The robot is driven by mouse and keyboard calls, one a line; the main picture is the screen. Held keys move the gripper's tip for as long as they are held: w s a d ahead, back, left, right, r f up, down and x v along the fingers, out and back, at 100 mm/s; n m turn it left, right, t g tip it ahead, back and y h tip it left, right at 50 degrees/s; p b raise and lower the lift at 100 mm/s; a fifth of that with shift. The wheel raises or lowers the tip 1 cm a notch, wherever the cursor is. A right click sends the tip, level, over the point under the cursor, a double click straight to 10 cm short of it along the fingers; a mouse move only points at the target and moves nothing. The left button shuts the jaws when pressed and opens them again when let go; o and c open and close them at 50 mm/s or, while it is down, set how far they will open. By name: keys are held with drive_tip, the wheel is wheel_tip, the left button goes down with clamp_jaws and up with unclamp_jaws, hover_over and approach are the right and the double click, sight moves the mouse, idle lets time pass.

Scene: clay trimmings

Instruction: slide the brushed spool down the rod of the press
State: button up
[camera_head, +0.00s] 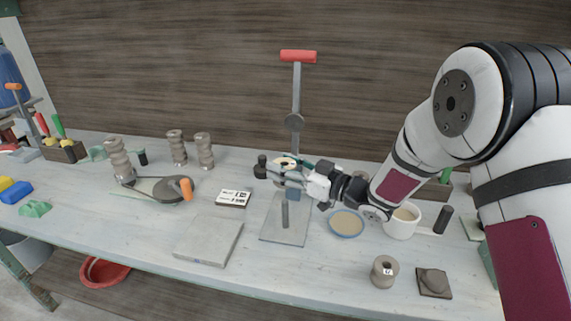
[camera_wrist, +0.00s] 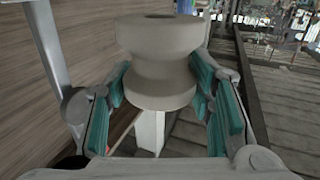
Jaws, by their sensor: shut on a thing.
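The spool (camera_wrist: 160,55) is pale grey-beige with wide flanges and a narrow waist. In the wrist view it sits between the teal pads of my gripper (camera_wrist: 162,98), which is shut on it. A dark hole shows in its top, with no rod sticking out. In the head view my gripper (camera_head: 281,169) holds it above the press's base plate (camera_head: 272,233), and the fingers mostly hide it. The press has a tall lever with a red handle (camera_head: 298,56). A short dark upright (camera_head: 285,214) shows above the plate. I cannot tell whether the spool is around the rod.
A labelled spool (camera_head: 383,273) and a dark square block (camera_head: 434,283) stand at the front right. A round dish (camera_head: 346,224) and a white mug (camera_head: 402,222) are right of the press. A grey slab (camera_head: 209,241) and a small labelled box (camera_head: 233,198) lie left of it.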

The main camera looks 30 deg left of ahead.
drive_tip(key=b, duration=0.1)
hover_over(285, 200)
drive_tip(key=shift+w+f, duration=0.1)
drive_tip(key=shift+f, duration=2.45)
drive_tip(key=shift+b, duration=0.6)
drive_tip(key=shift+f, duration=0.15)
drive_tip(key=shift+f+b, duration=0.35)
drive_tip(key=shift+f, duration=0.1)
drive_tip(key=shift+f+b, duration=1.4)
drive_tip(key=shift+f, duration=0.95)
drive_tip(key=shift+f, duration=0.35)
drive_tip(key=shift+f+b, duration=0.85)
drive_tip(key=shift+f, duration=0.2)
drive_tip(key=o, duration=1.4)
